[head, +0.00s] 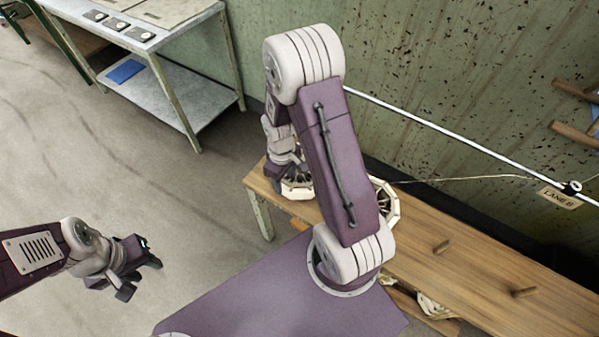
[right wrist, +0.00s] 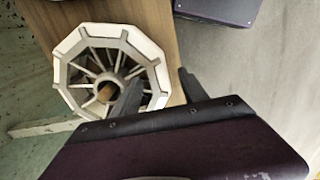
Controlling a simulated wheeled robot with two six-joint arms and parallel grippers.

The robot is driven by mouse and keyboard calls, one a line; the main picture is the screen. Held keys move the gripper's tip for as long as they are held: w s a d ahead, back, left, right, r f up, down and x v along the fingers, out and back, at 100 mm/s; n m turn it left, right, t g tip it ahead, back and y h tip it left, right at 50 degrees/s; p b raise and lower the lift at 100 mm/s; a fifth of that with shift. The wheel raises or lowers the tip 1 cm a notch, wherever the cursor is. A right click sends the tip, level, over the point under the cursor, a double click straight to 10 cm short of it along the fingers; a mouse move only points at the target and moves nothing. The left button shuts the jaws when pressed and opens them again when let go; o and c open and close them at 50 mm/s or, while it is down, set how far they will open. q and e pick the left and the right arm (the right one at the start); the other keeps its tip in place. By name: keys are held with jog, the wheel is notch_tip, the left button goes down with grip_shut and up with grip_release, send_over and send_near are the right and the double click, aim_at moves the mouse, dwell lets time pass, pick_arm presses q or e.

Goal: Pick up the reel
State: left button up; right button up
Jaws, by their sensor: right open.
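In the head view a reel (head: 296,189) shows at the bench's left end, partly covered by my right arm. My left gripper (head: 140,276) is open and empty over the floor.
A white rail and a "LANE 6" tag (head: 558,197) are on the wall. A grey metal table (head: 185,88) stands at upper left. Floor between is clear.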

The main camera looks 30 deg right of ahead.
jog(key=f, duration=0.2)
jog(key=f+b, duration=0.1)
jog(key=f, duration=0.3)
jog(key=shift+w, duration=0.25)
grip_shut()
